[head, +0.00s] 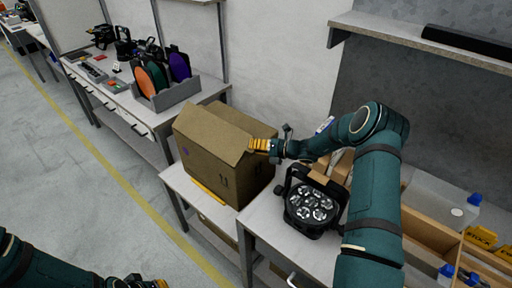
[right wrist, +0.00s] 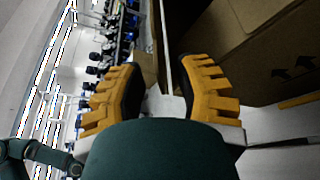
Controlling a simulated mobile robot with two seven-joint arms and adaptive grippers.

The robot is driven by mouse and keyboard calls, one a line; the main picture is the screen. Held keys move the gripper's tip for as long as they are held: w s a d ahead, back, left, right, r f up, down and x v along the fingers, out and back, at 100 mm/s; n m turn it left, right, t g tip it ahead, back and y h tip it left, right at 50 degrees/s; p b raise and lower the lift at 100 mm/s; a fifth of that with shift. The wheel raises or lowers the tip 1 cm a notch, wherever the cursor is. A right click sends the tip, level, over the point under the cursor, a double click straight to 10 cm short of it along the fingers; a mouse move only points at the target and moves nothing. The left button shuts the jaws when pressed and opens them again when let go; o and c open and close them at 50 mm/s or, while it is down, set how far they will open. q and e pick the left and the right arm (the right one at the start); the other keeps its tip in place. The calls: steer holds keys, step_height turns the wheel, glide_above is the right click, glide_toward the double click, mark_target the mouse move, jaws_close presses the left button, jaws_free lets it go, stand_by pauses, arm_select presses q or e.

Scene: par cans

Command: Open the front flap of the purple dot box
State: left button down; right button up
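The brown cardboard box (head: 232,170) stands on a white table in the head view, with a small purple dot (head: 186,152) on its left-facing side. A flap (head: 212,132) slopes at its top, its right end close to my right gripper (head: 253,145). In the right wrist view my right gripper (right wrist: 160,75) has its orange fingers spread apart. A thin board edge (right wrist: 163,40) shows between them, apparently a flap edge; I cannot tell whether a finger touches it. Brown box panels (right wrist: 235,50) fill the right. My left gripper (head: 145,283) is mostly cut off at the bottom edge.
A black par can light (head: 312,205) stands close to the box's right. Behind left, a bench holds a grey rack (head: 178,95) of coloured discs. Wooden bins (head: 430,232) lie at right, under a wall shelf (head: 420,38). The floor at left is clear.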

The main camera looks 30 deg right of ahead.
steer(key=v, duration=1.2)
steer(key=shift+c, duration=0.4)
